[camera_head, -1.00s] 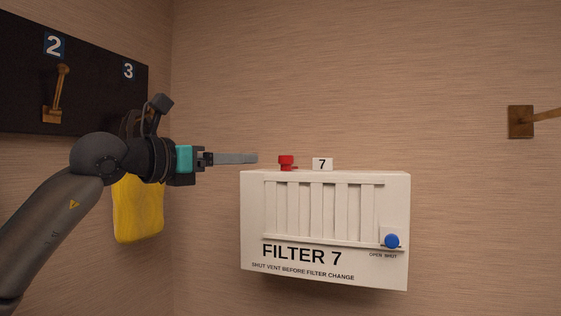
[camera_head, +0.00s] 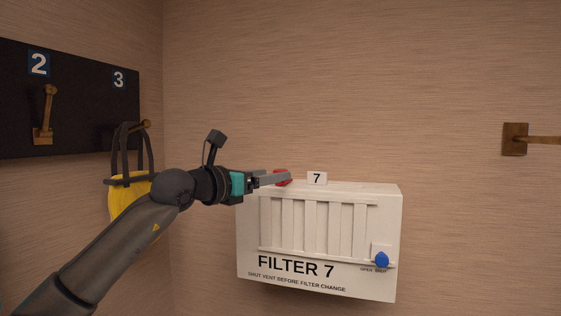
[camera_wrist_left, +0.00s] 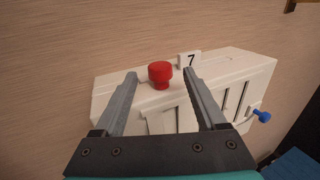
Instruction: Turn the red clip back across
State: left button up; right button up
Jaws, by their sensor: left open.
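The red clip (camera_head: 283,177) is a round red knob on top of the white filter box (camera_head: 248,228), near its left end. In the head view my left gripper's fingers partly hide it. In the left wrist view the red clip (camera_wrist_left: 160,73) shows between and a little beyond the two fingertips, with space on both sides. My left gripper (camera_head: 288,177) is open, and in the left wrist view its jaws (camera_wrist_left: 160,74) point at the clip and hold nothing. My right gripper is not in view.
A small "7" plate (camera_head: 317,178) stands just right of the clip. A blue knob (camera_head: 382,260) is at the box's lower right. A yellow bag (camera_head: 128,195) hangs from a hook on the dark board (camera_head: 85,95) at left. The wall above the box is clear.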

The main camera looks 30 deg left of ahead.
aim_at(281, 170)
pick_arm(q)
jog(key=shift+w+d+p, duration=0.2)
jog(key=shift+w+p, duration=0.3)
jog(key=shift+w, duration=0.6)
jog(key=shift+w+d+p, duration=0.15)
jog(key=shift+w+p, duration=0.35)
jog(key=shift+w, duration=0.55)
jog(key=shift+c, duration=0.3)
grip_shut()
